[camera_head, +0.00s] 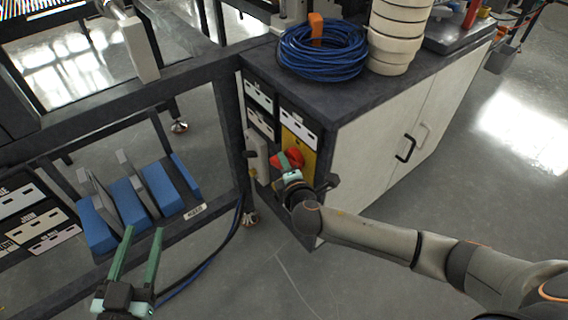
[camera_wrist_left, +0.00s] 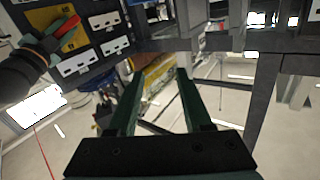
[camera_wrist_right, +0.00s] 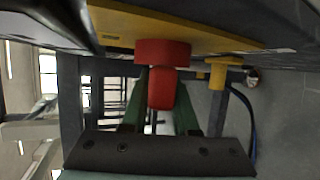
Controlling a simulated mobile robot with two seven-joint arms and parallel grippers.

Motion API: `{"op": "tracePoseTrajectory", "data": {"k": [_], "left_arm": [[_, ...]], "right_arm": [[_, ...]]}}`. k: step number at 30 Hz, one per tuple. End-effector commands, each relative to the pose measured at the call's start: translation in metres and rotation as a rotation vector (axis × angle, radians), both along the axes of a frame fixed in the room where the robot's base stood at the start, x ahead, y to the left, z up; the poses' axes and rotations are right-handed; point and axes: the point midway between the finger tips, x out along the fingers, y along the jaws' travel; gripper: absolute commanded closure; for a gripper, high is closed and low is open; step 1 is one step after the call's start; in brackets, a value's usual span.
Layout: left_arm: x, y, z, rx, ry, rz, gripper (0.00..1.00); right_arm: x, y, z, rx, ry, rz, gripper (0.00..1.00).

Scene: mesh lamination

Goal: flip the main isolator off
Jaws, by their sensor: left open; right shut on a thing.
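The main isolator is a red rotary handle (camera_head: 287,160) on a yellow plate (camera_head: 298,146) on the cabinet's dark end panel. My right gripper (camera_head: 291,176) is at the handle. In the right wrist view the red handle (camera_wrist_right: 161,86) sits between the green fingers of my right gripper (camera_wrist_right: 160,98), which are shut on it. The left wrist view also shows the red handle (camera_wrist_left: 66,27) and the yellow plate (camera_wrist_left: 74,40), with my right arm reaching it. My left gripper (camera_head: 143,232) is open and empty, low in front of the blue-padded rack.
A coil of blue cable (camera_head: 322,52) and stacked cream rings (camera_head: 397,35) stand on the cabinet top. White label plates (camera_head: 258,96) surround the isolator. A rack with blue pads (camera_head: 130,203) is at left. Floor in front is clear.

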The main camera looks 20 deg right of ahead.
Motion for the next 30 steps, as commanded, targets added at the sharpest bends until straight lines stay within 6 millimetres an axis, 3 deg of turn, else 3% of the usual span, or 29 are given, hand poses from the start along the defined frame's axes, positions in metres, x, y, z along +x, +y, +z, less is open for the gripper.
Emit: {"op": "tracePoseTrajectory", "data": {"k": [5,14,21,25,30], "left_arm": [[0.000,0.000,-0.001,0.001,-0.008,-0.001,0.50],[-0.011,-0.007,0.083,0.000,-0.364,-0.053,0.50],[-0.046,-0.015,0.141,-0.006,-0.684,-0.116,0.50],[-0.065,-0.019,0.146,-0.025,-0.795,-0.152,0.50],[-0.072,-0.022,0.130,-0.057,-0.824,-0.178,0.50]], "right_arm": [[0.000,0.000,-0.002,0.002,-0.004,0.000,1.00],[0.000,0.001,-0.004,0.025,-0.062,0.001,1.00],[0.000,0.001,-0.008,0.053,-0.134,0.000,1.00],[0.000,0.001,-0.009,0.079,-0.202,0.000,1.00],[0.000,0.001,-0.008,0.107,-0.282,0.000,1.00]]}}
